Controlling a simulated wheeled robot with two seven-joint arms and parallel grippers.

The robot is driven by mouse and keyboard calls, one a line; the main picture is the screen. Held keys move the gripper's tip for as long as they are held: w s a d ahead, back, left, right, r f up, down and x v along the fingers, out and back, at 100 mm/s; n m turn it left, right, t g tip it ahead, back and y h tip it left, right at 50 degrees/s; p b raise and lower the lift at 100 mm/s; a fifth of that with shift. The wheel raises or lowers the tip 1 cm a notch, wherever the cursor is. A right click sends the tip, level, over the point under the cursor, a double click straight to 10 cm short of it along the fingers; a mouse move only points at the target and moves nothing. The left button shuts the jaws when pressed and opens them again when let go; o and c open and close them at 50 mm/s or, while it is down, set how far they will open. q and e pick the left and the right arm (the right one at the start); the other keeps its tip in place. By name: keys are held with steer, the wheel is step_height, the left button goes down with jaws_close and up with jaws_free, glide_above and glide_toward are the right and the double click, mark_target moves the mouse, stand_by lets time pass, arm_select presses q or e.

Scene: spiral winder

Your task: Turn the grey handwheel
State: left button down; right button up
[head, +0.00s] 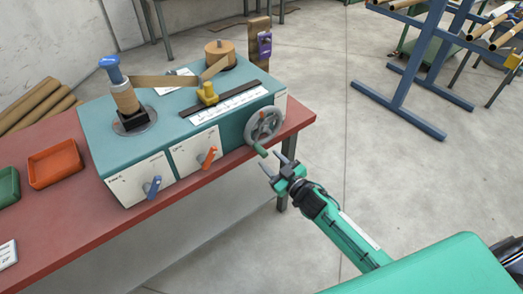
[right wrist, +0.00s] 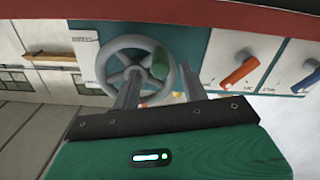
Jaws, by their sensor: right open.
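The grey handwheel (head: 252,134) is on the right end of the front of the teal winder. Its green handle (head: 260,149) sticks out at the lower rim, toward my right gripper (head: 273,163). That gripper is open and empty, just in front of and below the handle. In the right wrist view the handwheel (right wrist: 108,64) shows beyond the fingers, and the handle (right wrist: 160,62) appears between the fingertips. I cannot tell whether the fingers touch it. My left gripper is not in view.
The winder (head: 98,128) stands on a red bench (head: 60,240). Its front has an orange lever (head: 209,157) and a blue lever (head: 152,187) left of the handwheel. An orange tray (head: 55,165) lies farther left. The floor right of the bench is clear up to a blue rack (head: 400,107).

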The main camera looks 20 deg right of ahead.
mark_target(266, 156)
steer(key=shift+x, duration=2.8)
jaws_close()
